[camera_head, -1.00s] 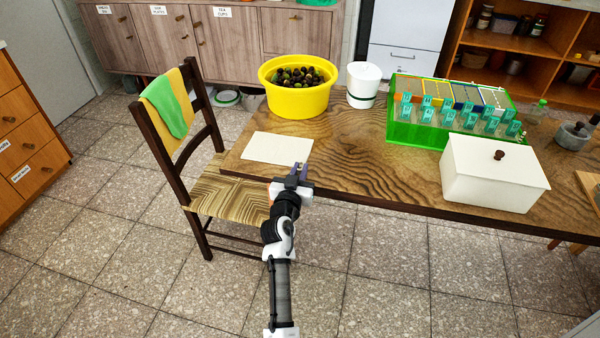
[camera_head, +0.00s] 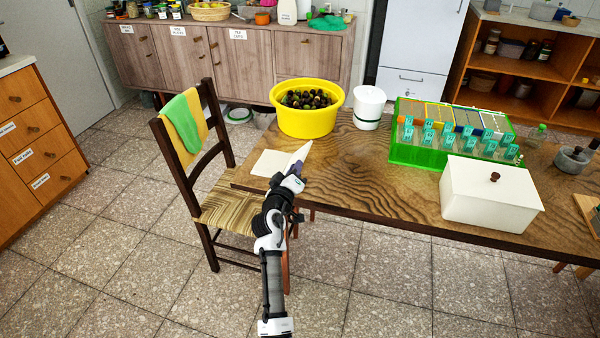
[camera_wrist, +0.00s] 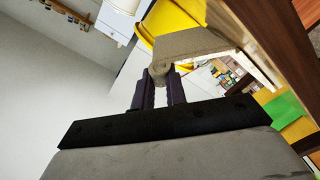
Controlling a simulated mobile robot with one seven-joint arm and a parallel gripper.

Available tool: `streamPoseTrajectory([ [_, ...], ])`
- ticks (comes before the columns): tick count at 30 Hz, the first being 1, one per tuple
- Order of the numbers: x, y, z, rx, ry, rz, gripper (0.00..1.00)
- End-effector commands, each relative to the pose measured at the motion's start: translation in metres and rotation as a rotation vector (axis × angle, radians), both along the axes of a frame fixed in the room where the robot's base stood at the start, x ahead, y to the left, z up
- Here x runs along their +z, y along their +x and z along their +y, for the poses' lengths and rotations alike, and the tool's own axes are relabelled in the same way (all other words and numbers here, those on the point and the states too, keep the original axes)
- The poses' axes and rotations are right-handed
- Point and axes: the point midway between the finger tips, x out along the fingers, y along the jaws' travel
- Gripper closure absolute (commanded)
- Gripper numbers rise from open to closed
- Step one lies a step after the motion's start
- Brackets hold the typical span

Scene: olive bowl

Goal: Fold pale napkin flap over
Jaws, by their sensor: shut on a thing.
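The pale napkin (camera_head: 268,163) lies partly flat near the left front corner of the wooden table. Its right part is lifted into a raised flap (camera_head: 299,155) that slants up from the table. My gripper (camera_head: 294,170) is at the near edge of this flap and is shut on it. In the wrist view, the dark fingers of my gripper (camera_wrist: 160,86) are pinched on the edge of the napkin (camera_wrist: 195,44), which looks grey-beige there. The underside of the flap and the fold line are partly hidden.
A yellow bowl of olives (camera_head: 306,118) stands behind the napkin, with a white lidded canister (camera_head: 368,108) beside it. A green rack (camera_head: 425,158) and a white lidded box (camera_head: 489,203) stand to the right. A chair (camera_head: 212,125) is at the left. The table middle is bare.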

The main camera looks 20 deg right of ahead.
Motion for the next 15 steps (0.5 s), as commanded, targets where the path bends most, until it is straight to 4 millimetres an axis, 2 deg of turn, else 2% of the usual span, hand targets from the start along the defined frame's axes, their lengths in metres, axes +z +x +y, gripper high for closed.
streamPoseTrajectory([
  [4, 0.010, 0.006, 0.009, 0.001, -0.116, 0.077, 0.99],
  [15, 0.020, 0.023, 0.033, 0.001, -0.407, 0.274, 0.99],
])
